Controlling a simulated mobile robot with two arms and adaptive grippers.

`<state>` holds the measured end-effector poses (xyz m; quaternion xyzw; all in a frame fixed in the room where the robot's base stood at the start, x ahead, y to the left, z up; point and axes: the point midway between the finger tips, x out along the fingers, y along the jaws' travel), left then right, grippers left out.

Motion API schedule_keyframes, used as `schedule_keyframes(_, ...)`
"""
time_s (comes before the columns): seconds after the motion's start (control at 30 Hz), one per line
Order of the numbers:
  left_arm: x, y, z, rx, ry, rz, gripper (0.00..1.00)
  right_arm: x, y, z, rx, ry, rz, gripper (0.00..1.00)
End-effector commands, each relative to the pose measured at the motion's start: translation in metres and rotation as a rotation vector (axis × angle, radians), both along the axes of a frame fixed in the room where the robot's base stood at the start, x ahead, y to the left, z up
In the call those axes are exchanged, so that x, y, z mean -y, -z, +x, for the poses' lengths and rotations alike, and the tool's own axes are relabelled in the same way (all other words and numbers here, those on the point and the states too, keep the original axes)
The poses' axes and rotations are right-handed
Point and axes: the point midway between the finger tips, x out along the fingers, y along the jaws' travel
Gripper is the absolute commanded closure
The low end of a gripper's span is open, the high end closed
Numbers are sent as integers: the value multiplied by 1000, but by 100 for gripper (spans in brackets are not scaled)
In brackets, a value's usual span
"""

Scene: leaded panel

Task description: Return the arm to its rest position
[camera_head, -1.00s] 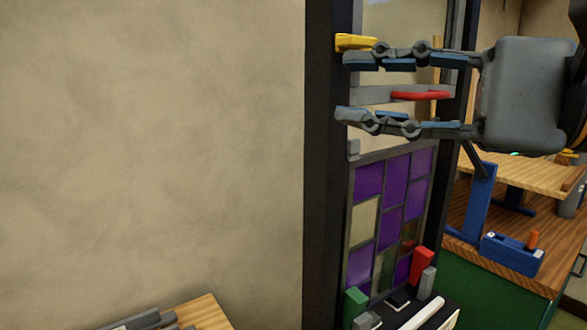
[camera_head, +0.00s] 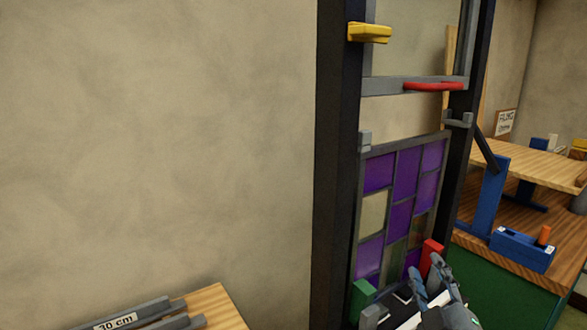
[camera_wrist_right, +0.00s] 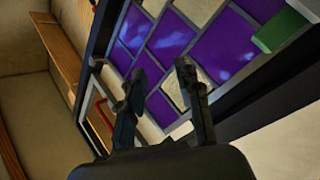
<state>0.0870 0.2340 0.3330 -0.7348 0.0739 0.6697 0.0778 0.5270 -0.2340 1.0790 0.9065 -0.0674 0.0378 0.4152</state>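My right gripper (camera_head: 430,279) is low in the head view, in front of the lower right part of the leaded panel (camera_head: 402,201). Its two fingers stand apart with nothing visible between them; the right wrist view also shows the gripper (camera_wrist_right: 160,82) open, with the panel (camera_wrist_right: 213,58) beyond its fingertips. The panel has purple and clear panes in grey leading and stands upright in a tall dark frame (camera_head: 337,180). My left gripper is not in view.
A yellow block (camera_head: 369,33) and a red handle (camera_head: 433,86) are higher on the frame. Red (camera_head: 431,254) and green (camera_head: 363,297) blocks stand at the panel's foot. A wooden workbench (camera_head: 520,225) with a blue box (camera_head: 522,250) is at right. Bare wall fills the left.

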Motion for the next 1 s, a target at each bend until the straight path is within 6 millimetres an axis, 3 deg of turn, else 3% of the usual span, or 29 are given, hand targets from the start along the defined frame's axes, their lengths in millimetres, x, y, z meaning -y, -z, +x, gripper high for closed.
schedule_keyframes(0.03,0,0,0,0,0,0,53,3,41,-9,-123,16,80,66)
schedule_keyframes(0.1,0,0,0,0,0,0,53,7,93,-24,-286,45,183,66)
schedule_keyframes(0.17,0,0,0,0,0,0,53,7,135,-43,-424,72,266,66)
schedule_keyframes(0.3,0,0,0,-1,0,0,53,1,218,-101,-724,142,431,66)
schedule_keyframes(0.5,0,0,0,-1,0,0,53,-13,288,-185,-1053,232,590,66)
schedule_keyframes(0.7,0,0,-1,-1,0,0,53,-30,325,-265,-1320,315,702,66)
schedule_keyframes(1.0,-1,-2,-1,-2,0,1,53,-32,425,-243,-1348,325,686,66)
